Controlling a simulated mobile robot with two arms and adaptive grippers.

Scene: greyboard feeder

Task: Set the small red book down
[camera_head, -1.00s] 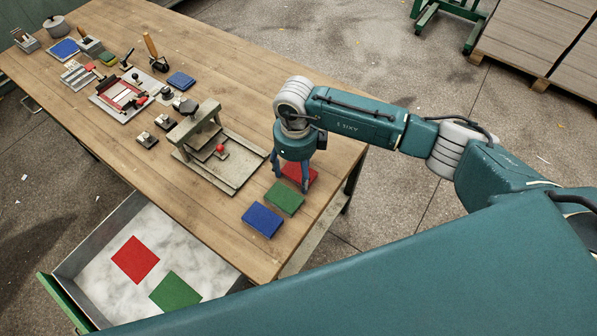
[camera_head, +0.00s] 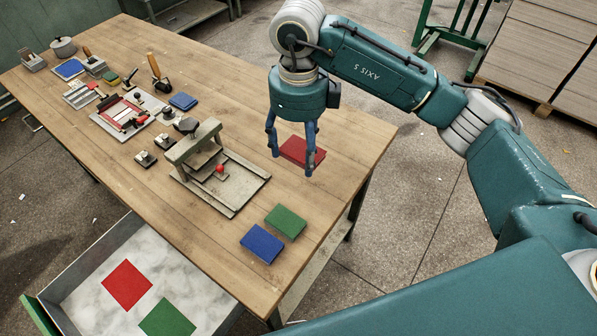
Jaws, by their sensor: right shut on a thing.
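The small red book (camera_head: 297,149) is held between the fingers of my right gripper (camera_head: 292,164). It appears raised above the right part of the wooden table (camera_head: 230,250); the exact height is hard to judge. The fingers hide part of its edges. A green book (camera_head: 286,222) and a blue book (camera_head: 262,244) lie side by side near the table's front right corner. My left gripper is not in view.
A press-like fixture (camera_head: 220,180) with a red knob stands left of the books. Several tools lie farther back. An open drawer (camera_head: 88,270) at the lower left holds a flat red sheet (camera_head: 127,286) and a green one (camera_head: 167,318).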

